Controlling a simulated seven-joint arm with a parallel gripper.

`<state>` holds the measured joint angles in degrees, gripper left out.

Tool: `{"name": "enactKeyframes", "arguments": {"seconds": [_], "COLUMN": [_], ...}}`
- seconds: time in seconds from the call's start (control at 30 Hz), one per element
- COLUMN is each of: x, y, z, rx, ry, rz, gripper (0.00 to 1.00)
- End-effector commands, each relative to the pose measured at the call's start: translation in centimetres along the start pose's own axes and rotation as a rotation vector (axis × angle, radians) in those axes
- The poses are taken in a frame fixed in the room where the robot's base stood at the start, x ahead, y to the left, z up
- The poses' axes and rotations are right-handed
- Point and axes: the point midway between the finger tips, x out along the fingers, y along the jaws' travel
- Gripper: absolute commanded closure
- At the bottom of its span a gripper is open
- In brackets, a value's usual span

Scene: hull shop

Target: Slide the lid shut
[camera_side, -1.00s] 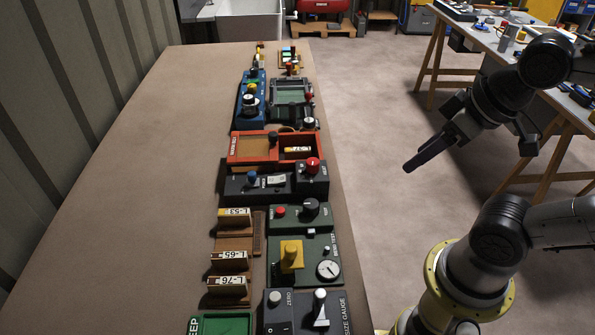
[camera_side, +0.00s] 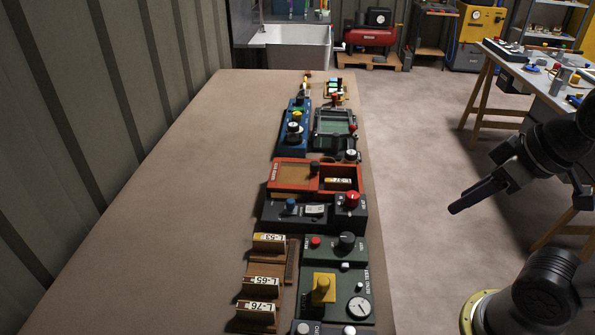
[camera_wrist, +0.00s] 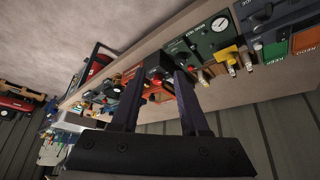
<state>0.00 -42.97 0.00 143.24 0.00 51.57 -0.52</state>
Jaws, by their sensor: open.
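A red box (camera_side: 273,180) stands in the row of devices on the bench in the side view. Its tan sliding lid (camera_side: 293,176) covers the left part, with a dark knob (camera_side: 314,167) at the lid's right end. The right part is open, and a yellow-and-white tag (camera_side: 338,181) lies inside. My gripper (camera_side: 454,209) is off the bench's right edge, well to the right of the box and apart from it. In the wrist view my gripper (camera_wrist: 160,72) shows two spread fingers, open and empty; they partly hide the devices beyond.
A dark panel with a red knob (camera_side: 351,200) sits just in front of the box. Behind it are a blue device (camera_side: 294,130) and a green-screened device (camera_side: 334,122). Tagged blocks (camera_side: 262,283) and a dial panel (camera_side: 359,308) stand nearer. The bench's left side (camera_side: 190,200) is clear.

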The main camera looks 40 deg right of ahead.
Motion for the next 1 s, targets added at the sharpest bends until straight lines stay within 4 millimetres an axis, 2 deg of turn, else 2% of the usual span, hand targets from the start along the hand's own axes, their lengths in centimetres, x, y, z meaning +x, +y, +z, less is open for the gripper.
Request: {"name": "enactKeyframes", "arguments": {"seconds": [0.03, 0.07, 0.2, 0.23, 0.4, 0.53, 0.67, 0.77, 0.9, 1.0], "x": [0.0, -0.2, -2.3, -2.7, -3.7, -2.9, -0.8, 1.6, 6.2, 10.2], "y": [0.0, -0.1, -0.4, -0.4, -0.7, -0.8, -0.8, -0.8, -0.6, -0.4], "z": [0.0, -0.2, -4.2, -5.3, -12.3, -17.8, -23.2, -26.9, -31.1, -33.3], "rx": [-0.017, -0.033, -0.096, -0.109, -0.178, -0.222, -0.260, -0.281, -0.301, -0.305], "ry": [-0.001, 0.006, 0.076, 0.084, 0.106, 0.102, 0.088, 0.072, 0.038, 0.006], "rz": [-0.001, -0.003, -0.014, -0.016, -0.030, -0.043, -0.056, -0.067, -0.083, -0.096], "gripper": [0.67, 0.72, 0.97, 1.00, 1.00, 1.00, 1.00, 1.00, 1.00, 1.00]}}
